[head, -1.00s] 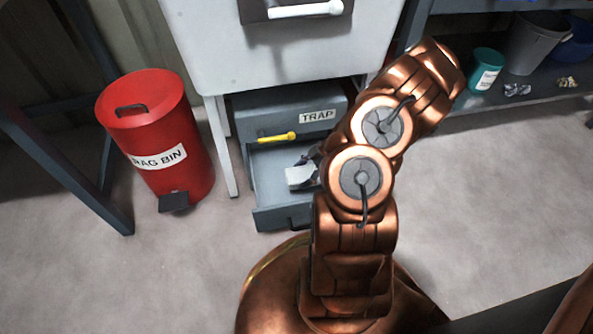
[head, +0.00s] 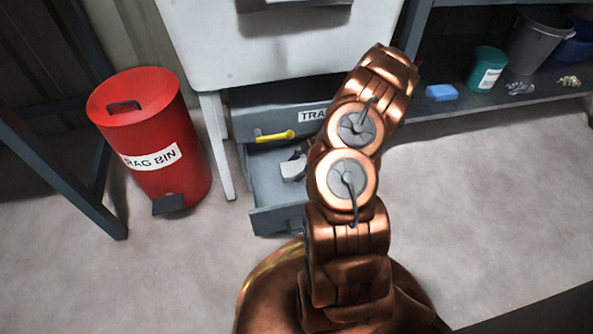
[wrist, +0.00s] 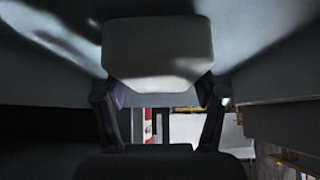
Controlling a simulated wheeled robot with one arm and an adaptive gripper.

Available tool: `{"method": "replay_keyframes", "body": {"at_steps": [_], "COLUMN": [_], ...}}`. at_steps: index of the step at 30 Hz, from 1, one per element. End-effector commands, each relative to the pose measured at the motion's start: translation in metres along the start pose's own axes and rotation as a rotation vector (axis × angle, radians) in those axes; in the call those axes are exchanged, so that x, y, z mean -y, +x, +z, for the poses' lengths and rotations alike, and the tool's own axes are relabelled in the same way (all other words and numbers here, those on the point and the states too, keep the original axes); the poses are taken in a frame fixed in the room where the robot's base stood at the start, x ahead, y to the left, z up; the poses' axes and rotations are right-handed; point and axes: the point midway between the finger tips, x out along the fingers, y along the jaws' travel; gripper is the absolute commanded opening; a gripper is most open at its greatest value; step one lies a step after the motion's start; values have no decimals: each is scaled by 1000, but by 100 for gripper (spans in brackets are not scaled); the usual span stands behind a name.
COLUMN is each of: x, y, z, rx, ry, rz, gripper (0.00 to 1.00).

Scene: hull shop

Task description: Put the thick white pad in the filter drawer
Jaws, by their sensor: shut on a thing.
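The thick white pad (wrist: 157,45) is between the two fingers of my gripper (wrist: 161,88) in the wrist view. The gripper is shut on it. In the head view the pad (head: 292,170) shows as a small pale block inside the open lower grey drawer (head: 265,190), and my arm hides part of it. I cannot tell whether the pad touches the drawer floor. My gripper is mostly hidden behind my arm there. The open drawer's front label is not visible, so I cannot read its name.
Above the open drawer is a grey drawer front labelled TRAP (head: 310,115), partly covered by my arm, with a yellow handle (head: 275,136) left of the label. A red rag bin (head: 152,140) stands at left. A shelf at right holds a blue block (head: 441,92) and a teal tub (head: 486,69).

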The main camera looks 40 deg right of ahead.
Motion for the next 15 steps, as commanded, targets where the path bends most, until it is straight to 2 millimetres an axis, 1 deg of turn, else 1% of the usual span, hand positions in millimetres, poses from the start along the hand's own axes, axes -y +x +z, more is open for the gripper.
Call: {"method": "replay_keyframes", "body": {"at_steps": [1,4,15], "x": [-6,-4,-4], "y": [2,9,10], "z": [1,7,8], "rx": [1,0,-1], "ry": [-3,0,0], "rz": [0,-1,0], "gripper": [41,41,41]}}
